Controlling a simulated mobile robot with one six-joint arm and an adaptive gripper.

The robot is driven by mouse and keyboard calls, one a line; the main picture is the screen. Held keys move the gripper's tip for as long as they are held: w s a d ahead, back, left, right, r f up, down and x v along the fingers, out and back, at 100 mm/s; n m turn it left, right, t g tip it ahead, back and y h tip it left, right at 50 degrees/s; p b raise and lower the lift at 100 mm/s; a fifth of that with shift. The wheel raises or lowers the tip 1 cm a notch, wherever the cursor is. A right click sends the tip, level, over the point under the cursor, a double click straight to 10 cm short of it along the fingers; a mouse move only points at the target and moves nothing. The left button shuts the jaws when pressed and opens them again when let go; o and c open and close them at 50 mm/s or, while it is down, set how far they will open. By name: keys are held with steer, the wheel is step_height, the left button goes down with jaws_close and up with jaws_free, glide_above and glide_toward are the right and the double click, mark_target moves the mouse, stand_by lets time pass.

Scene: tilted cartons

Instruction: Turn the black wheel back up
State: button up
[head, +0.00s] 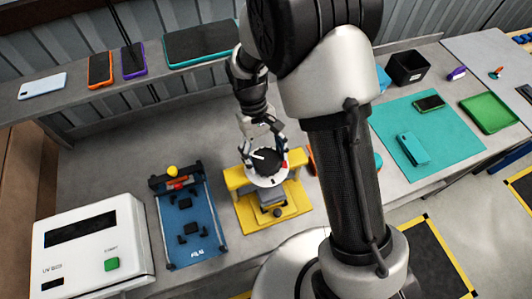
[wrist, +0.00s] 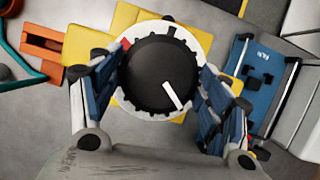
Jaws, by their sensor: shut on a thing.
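The black wheel (head: 267,163) sits on a round white dial on a yellow stand (head: 298,200). In the wrist view the wheel (wrist: 150,68) has a notched rim and a white pointer line, which points to the lower right. The white dial (wrist: 200,40) shows a black tick at its top and a red mark at its upper left. My gripper (head: 266,155) is over the wheel. In the wrist view its blue-padded fingers (wrist: 160,88) are shut on the wheel from left and right. The fingers hide parts of the dial's sides.
A blue fixture (head: 190,222) with a yellow knob stands left of the stand, and a white box (head: 92,245) with a green button further left. Phones and a tablet lie on a back shelf. A teal mat (head: 425,150) lies right, beyond my arm. Bare grey bench surrounds the stand.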

steer(key=n+h, duration=0.1)
steer(key=n, duration=0.2)
steer(key=n+t+h, duration=0.1)
steer(key=n, duration=0.2)
steer(key=shift+s+a+n+p, duration=0.15)
steer(key=shift+s+n+p, duration=0.05)
steer(key=shift+n+p, duration=0.1)
steer(key=n+t, duration=0.1)
steer(key=n, duration=0.2)
steer(key=n+t, duration=0.1)
steer(key=n, duration=0.2)
steer(key=shift+s+t+h, duration=0.15)
steer(key=shift+t+h, duration=0.25)
steer(key=n+t, duration=0.1)
steer(key=n, duration=0.2)
steer(key=n+t+b, duration=0.1)
steer(key=n, duration=0.2)
steer(key=shift+s+n+t+y, duration=0.2)
steer(key=shift+n+t+y, duration=0.1)
steer(key=n+b, duration=0.1)
steer(key=n, duration=0.2)
steer(key=n+t+y+b, duration=0.1)
steer(key=n, duration=0.1)
steer(key=shift+n+y, duration=0.3)
steer(key=shift+n, duration=0.1)
steer(key=shift+t, duration=0.3)
steer(key=o, duration=1.1)
steer(key=shift+c, duration=0.2)
